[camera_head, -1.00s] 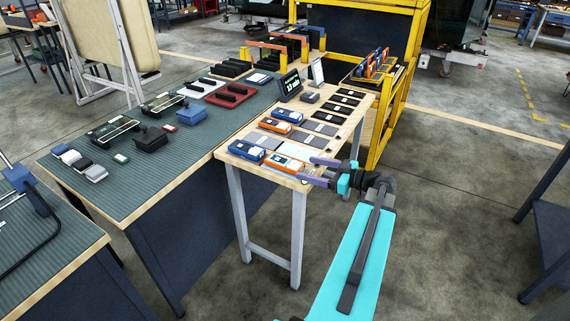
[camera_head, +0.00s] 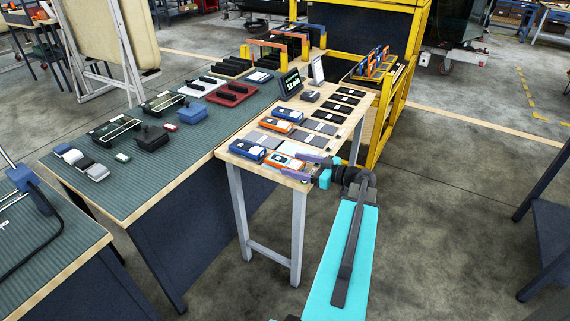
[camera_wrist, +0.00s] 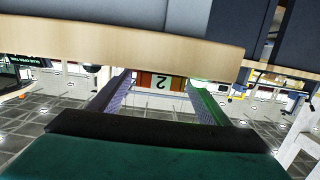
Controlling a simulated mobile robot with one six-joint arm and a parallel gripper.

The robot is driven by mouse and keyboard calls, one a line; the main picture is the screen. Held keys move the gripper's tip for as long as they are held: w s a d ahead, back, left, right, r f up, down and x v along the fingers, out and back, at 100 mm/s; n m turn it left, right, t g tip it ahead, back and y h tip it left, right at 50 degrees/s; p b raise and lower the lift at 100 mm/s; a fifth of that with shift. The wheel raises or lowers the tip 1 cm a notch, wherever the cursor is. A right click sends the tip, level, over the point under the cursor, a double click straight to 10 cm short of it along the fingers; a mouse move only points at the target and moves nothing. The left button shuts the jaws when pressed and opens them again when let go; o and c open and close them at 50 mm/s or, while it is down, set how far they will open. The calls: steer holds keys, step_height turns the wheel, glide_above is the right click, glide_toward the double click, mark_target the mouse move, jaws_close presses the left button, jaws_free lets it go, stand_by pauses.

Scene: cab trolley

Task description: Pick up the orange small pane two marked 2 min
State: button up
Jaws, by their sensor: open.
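The orange pane (camera_head: 280,160) lies at the near end of the light wooden table, with a pale label on top. In the wrist view an orange block with a white face reading "2" (camera_wrist: 161,81), upside down, shows between the two fingers. My gripper (camera_head: 291,165) is open at the table's near right edge, its purple fingers on either side of the orange pane's near end. In the wrist view the open fingers (camera_wrist: 160,88) have nothing clamped between them. Whether they touch the pane cannot be told.
A blue pane (camera_head: 247,150) lies close left of the orange one. Another orange pane (camera_head: 275,125) and a further blue pane (camera_head: 288,115) lie farther back, among grey plates. A yellow frame (camera_head: 392,120) stands behind right. Open floor lies to the right.

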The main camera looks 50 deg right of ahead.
mark_target(285, 160)
steer(key=shift+p+x, duration=0.9)
steer(key=shift+x, duration=1.55)
steer(key=shift+r, duration=0.1)
steer(key=c, duration=1.4)
steer(key=shift+r, duration=0.15)
steer(key=shift+r+b, duration=0.65)
steer(key=shift+r, duration=0.85)
steer(key=d+b+v, duration=0.2)
steer(key=b+v, duration=0.1)
steer(key=v, duration=1.3)
steer(key=shift+w+d+f, duration=0.2)
steer(key=shift+w+f, duration=0.1)
